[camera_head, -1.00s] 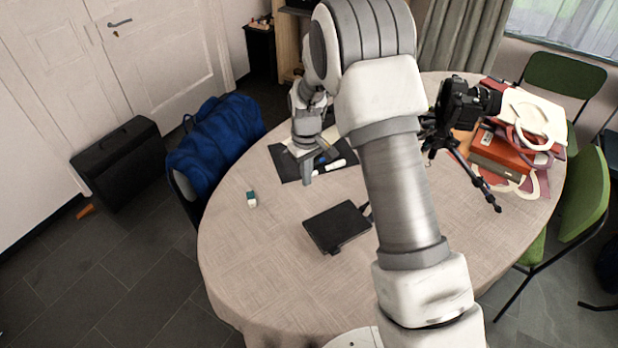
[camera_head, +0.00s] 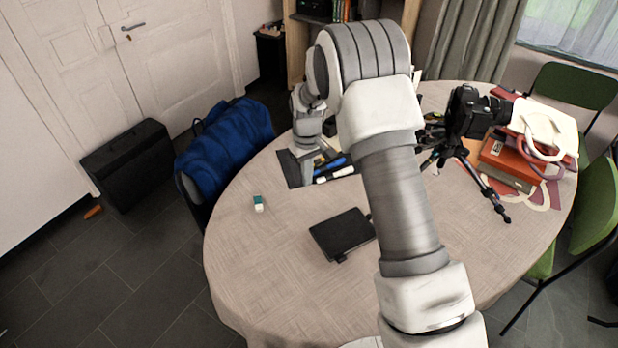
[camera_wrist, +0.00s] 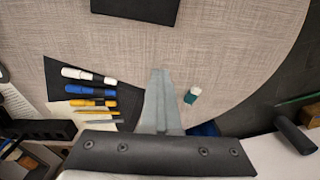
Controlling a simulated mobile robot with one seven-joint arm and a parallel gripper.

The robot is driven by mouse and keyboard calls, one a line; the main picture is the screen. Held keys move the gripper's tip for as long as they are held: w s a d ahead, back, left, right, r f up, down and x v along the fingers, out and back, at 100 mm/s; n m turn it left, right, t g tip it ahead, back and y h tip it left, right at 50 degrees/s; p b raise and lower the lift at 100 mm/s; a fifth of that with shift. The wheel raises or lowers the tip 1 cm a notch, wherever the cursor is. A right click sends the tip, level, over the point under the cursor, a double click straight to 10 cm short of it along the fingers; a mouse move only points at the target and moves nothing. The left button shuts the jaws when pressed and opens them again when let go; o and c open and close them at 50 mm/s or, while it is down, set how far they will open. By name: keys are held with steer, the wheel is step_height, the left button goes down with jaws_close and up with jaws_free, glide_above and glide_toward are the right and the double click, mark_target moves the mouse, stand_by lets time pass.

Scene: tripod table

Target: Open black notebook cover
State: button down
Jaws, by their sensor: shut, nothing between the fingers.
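The black notebook (camera_head: 342,235) lies closed and flat on the round table, toward the near side, with a small dark tab at its front edge. Part of its right side is close to my arm in the head view. In the wrist view only an edge part of the notebook (camera_wrist: 136,8) shows at the top. My gripper (camera_wrist: 159,73) is shut and empty, its fingers together. It is above the table, apart from the notebook, beyond it in the head view and near the dark sheet with pens.
A dark sheet (camera_head: 291,172) bears blue, white and yellow pens. A small green-and-white eraser-like block (camera_head: 258,203) lies at the left. A camera on a tripod (camera_head: 466,115) and stacked boxes (camera_head: 508,163) stand at the right. The tabletop (camera_head: 270,260) left of the notebook is clear.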

steer(key=shift+f, duration=0.1)
steer(key=shift+w+a+f+b, duration=0.35)
steer(key=shift+w+a, duration=0.15)
steer(key=shift+w, duration=0.3)
steer(key=shift+f, duration=0.1)
steer(key=shift+w+a+f+b, duration=0.15)
steer(key=shift+w+a+f, duration=0.1)
steer(key=shift+w, duration=0.15)
steer(key=shift+w+a+f+b, duration=0.15)
steer(key=shift+w+a+f, duration=0.1)
steer(key=shift+w, duration=0.15)
steer(key=c, duration=1.2)
jaws_free()
steer(key=shift+o, duration=0.2)
step_height(320, 180, up, 8)
steer(key=p, duration=0.4)
